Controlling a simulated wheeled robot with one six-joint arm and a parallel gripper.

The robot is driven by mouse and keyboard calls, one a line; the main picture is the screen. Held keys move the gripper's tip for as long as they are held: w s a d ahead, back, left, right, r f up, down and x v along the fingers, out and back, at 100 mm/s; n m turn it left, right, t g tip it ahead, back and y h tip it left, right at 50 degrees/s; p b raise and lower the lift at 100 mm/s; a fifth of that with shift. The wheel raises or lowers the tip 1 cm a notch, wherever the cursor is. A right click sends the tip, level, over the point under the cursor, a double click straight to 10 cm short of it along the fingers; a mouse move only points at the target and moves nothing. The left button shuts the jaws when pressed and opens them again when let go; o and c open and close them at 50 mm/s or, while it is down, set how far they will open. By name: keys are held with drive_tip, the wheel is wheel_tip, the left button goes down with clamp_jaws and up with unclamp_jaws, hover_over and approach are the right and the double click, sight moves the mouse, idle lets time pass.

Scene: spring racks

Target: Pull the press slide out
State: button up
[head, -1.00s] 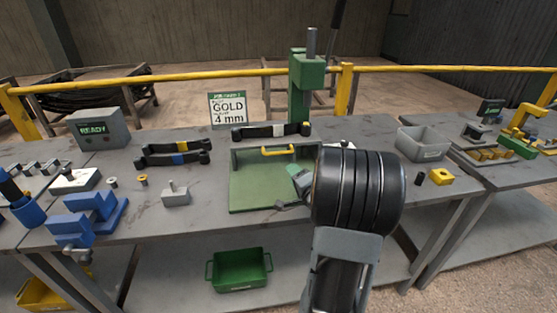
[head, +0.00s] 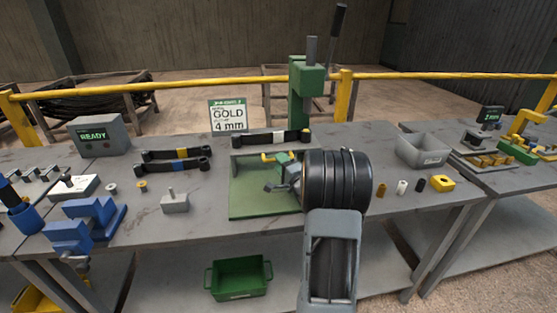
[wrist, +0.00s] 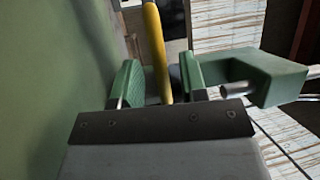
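The green press (head: 308,90) stands at the back of the bench. In front of it is a green flat plate (head: 250,206) with an upright green panel behind. A yellow bar handle (head: 267,157) is near the panel's top; my gripper partly hides it. My gripper (head: 279,168) is at the handle. In the wrist view the handle (wrist: 152,35) passes between the two green fingers of my gripper (wrist: 160,84), with a gap on both sides. The fingers are open. My wrist hides the right part of the panel and plate.
A banded black leaf spring (head: 260,139) lies behind the panel. Two more springs (head: 172,164) lie left. A grey bin (head: 424,150) and small coloured parts (head: 420,185) are right. A yellow rail (head: 200,74) runs behind the bench. A green crate (head: 239,279) sits below.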

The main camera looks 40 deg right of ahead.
drive_tip(key=shift+w+d+r, duration=0.1)
drive_tip(key=shift+w+r, duration=0.1)
drive_tip(key=shift+w, duration=0.8)
clamp_jaws()
